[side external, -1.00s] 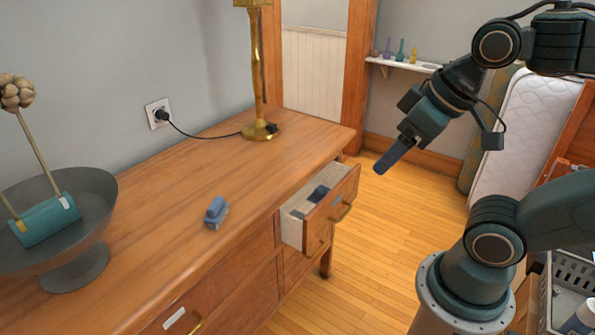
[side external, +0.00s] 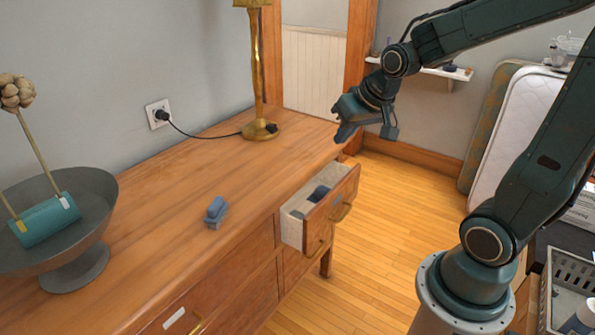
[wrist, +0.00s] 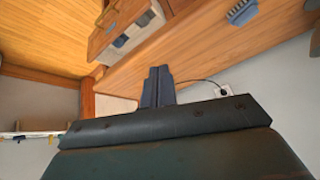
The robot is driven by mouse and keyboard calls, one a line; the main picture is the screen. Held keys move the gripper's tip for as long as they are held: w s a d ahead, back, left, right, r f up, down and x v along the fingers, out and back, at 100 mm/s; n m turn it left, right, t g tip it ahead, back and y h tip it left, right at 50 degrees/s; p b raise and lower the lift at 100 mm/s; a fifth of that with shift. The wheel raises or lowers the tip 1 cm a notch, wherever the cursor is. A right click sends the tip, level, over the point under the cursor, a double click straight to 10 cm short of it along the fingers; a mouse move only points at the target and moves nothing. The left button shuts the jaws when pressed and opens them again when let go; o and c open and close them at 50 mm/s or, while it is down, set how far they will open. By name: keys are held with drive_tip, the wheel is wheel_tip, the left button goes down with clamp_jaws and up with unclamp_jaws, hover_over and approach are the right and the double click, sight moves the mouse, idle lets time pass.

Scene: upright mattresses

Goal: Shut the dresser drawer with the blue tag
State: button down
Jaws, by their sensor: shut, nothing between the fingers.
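The wooden dresser (side external: 170,185) has one small top drawer (side external: 333,210) pulled open at its right end. A bluish tag (side external: 338,199) shows on that drawer's front, near its brass handle (side external: 341,213). A dark object (side external: 318,194) lies inside. The open drawer also shows at the top of the wrist view (wrist: 118,32). My gripper (side external: 344,134) is shut and empty, above and behind the drawer near the dresser's far right corner, apart from the drawer. Its closed fingers show in the wrist view (wrist: 157,86).
A brass lamp (side external: 258,128) with a cord stands at the dresser's back. A blue brush-like object (side external: 215,211) and a grey bowl (side external: 75,265) are on the top. Bare floor (side external: 390,240) lies right of the drawer.

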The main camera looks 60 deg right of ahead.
drive_tip(key=w+d+f+m+h, duration=0.1)
drive_tip(key=w+d+f+m, duration=0.15)
drive_tip(key=d+f, duration=0.5)
drive_tip(key=w+d+f+m+h, duration=0.1)
drive_tip(key=w+d+f+m, duration=0.1)
drive_tip(key=d+f+m, duration=0.35)
drive_tip(key=s+d+f+m+h, duration=0.1)
drive_tip(key=s+d+f+m, duration=0.2)
drive_tip(key=d+f, duration=1)
drive_tip(key=s+f, duration=0.2)
drive_tip(key=s, duration=0.1)
drive_tip(key=shift+f+m, duration=0.35)
drive_tip(key=shift+m, duration=0.05)
approach(352, 191)
wheel_tip(352, 191, down, 4)
drive_tip(key=s+d, duration=0.1)
drive_tip(key=s, duration=0.1)
drive_tip(key=shift+w+d+f, duration=0.1)
drive_tip(key=shift+w+d, duration=0.05)
drive_tip(key=shift+w, duration=0.95)
drive_tip(key=shift+w+d, duration=0.1)
drive_tip(key=shift+w, duration=1)
drive_tip(key=shift+w, duration=0.1)
